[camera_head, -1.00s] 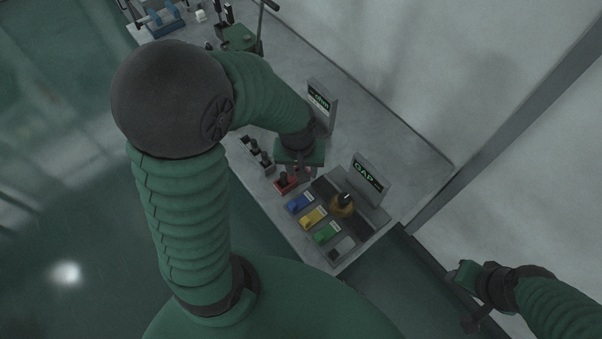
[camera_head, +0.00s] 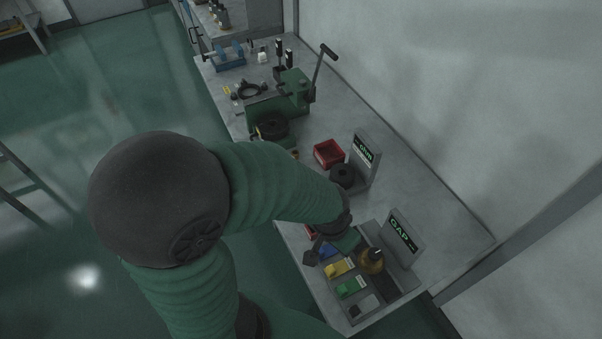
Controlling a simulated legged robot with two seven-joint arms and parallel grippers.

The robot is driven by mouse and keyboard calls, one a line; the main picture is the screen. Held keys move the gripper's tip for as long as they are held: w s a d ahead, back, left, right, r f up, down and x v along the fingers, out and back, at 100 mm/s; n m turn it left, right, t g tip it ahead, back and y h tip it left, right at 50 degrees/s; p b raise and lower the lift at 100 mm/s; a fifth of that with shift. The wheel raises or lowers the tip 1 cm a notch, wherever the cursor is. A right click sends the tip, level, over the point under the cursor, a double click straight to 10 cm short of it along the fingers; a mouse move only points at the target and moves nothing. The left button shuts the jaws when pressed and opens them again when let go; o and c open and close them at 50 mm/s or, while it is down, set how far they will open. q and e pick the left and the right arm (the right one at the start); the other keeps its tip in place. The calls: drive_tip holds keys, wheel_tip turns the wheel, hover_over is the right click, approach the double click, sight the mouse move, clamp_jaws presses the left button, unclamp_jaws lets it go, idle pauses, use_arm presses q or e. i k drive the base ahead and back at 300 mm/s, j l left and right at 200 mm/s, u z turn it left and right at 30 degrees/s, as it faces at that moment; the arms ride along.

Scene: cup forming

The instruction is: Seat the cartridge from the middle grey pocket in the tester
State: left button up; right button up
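My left arm reaches in from the lower left, and its gripper (camera_head: 322,254) is over the back part of the tray of coloured blocks at the table's near end. Its fingers are dark and small, so I cannot tell whether they are open or hold anything. The grey pockets and their dark-topped cartridges are not visible; my arm covers that side of the table. A grey gauge with a green "GAP" display (camera_head: 404,236) stands beside the tray, with an amber, dark-topped part (camera_head: 371,261) in front. I cannot tell which device is the tester. My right gripper is out of view.
Blue (camera_head: 328,250), yellow (camera_head: 338,268) and green (camera_head: 351,287) blocks lie in the tray. A second display unit (camera_head: 364,158), a black round part (camera_head: 342,174) and a red bin (camera_head: 328,153) stand farther back. A green lever press (camera_head: 292,90) stands beyond.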

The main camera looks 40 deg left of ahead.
sight(348, 166)
drive_tip(key=u, duration=1.5)
